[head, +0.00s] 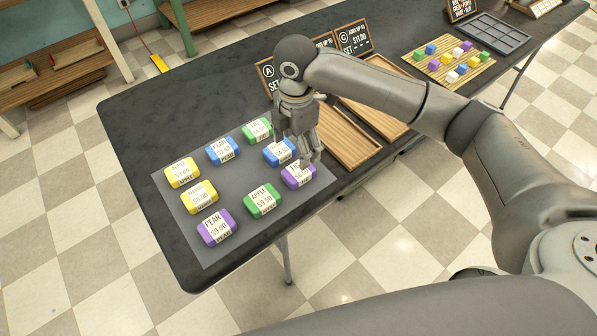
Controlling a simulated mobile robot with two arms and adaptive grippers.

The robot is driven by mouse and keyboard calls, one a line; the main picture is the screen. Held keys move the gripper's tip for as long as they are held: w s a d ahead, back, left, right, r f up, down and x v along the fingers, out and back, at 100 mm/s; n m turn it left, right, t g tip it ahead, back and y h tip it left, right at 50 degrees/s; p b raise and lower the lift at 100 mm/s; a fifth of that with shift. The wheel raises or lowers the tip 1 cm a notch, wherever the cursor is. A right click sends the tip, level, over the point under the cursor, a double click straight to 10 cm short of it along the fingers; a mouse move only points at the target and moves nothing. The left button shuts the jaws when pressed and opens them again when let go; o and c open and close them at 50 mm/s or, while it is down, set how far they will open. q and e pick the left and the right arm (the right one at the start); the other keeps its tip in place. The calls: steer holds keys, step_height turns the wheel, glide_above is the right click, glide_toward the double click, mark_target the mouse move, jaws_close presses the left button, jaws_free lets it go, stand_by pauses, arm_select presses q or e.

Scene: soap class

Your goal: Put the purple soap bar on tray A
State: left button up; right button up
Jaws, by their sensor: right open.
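Two purple soap bars lie on the grey mat (232,180). One purple bar (298,176) is at the mat's right edge; the other, labelled PEAR (217,228), is at the front left. My right gripper (302,158) points down with open jaws, close above the right-hand purple bar and partly covering it and the blue bar beside it. I cannot tell whether it touches. A sign marked A (268,74) stands at the back, partly behind my arm. The nearest wooden tray (350,148), just right of the gripper, looks empty where visible. My left gripper is out of view.
Other soap bars on the mat are yellow (183,172), blue (222,151) and green (262,200). A slatted board (440,72) with small coloured blocks lies farther right.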

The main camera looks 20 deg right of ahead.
glide_above(298, 170)
steer(key=f, duration=0.5)
steer(key=shift+s+a, duration=0.2)
steer(key=shift+s, duration=0.05)
steer(key=f, duration=0.5)
steer(key=shift+w+d+f, duration=0.2)
steer(key=shift+d+f, duration=0.05)
steer(key=shift+f, duration=0.05)
steer(key=c, duration=1.3)
steer(key=shift+o, duration=0.2)
steer(key=shift+r, duration=0.1)
